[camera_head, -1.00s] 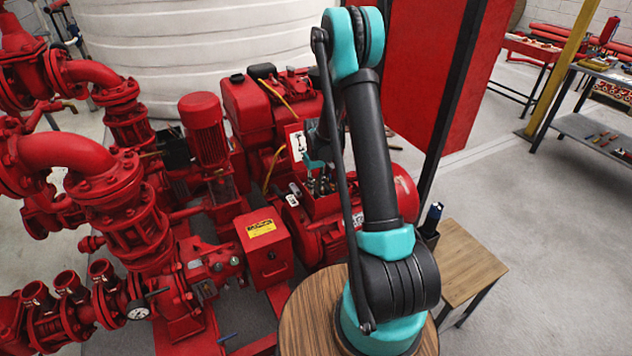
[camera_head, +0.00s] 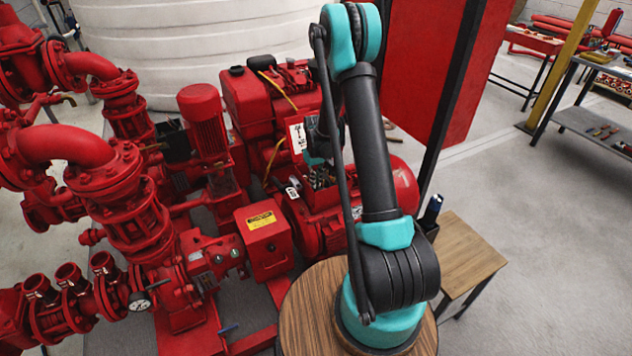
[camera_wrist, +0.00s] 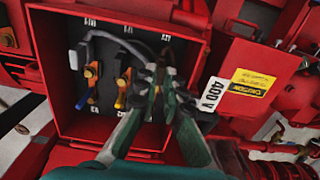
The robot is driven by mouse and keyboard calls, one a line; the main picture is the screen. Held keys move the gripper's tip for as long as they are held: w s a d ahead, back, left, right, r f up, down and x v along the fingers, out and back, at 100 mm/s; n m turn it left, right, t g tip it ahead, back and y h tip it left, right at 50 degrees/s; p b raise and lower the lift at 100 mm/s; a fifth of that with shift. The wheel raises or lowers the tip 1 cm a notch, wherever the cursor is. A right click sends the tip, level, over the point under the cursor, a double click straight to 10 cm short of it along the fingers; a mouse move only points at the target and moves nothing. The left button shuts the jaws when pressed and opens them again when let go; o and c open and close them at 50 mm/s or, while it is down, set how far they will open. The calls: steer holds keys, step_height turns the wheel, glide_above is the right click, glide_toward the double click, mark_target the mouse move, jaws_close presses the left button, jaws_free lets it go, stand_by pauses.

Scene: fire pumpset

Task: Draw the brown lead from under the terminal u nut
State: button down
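The open red terminal box (camera_wrist: 60,100) fills the middle of the wrist view, and in the head view it sits on the red motor (camera_head: 400,185). Inside are brass terminals, a left one (camera_wrist: 91,75) with a blue piece under it and a middle one (camera_wrist: 124,80) with an orange piece under it. A grey cable (camera_wrist: 125,44) loops from the left terminal toward my gripper (camera_wrist: 160,80). My gripper's fingers reach into the box over its right side, with tips close together. They hide the right-hand terminal.
Red pipes (camera_head: 75,145) crowd the left of the head view.

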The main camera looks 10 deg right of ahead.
steer(key=shift+s+d, duration=0.3)
steer(key=shift+s, duration=0.65)
steer(key=shift+s+d, duration=0.1)
steer(key=shift+s, duration=0.2)
steer(key=shift+r, duration=0.1)
step_height(320, 180, up, 10)
stand_by(1.3)
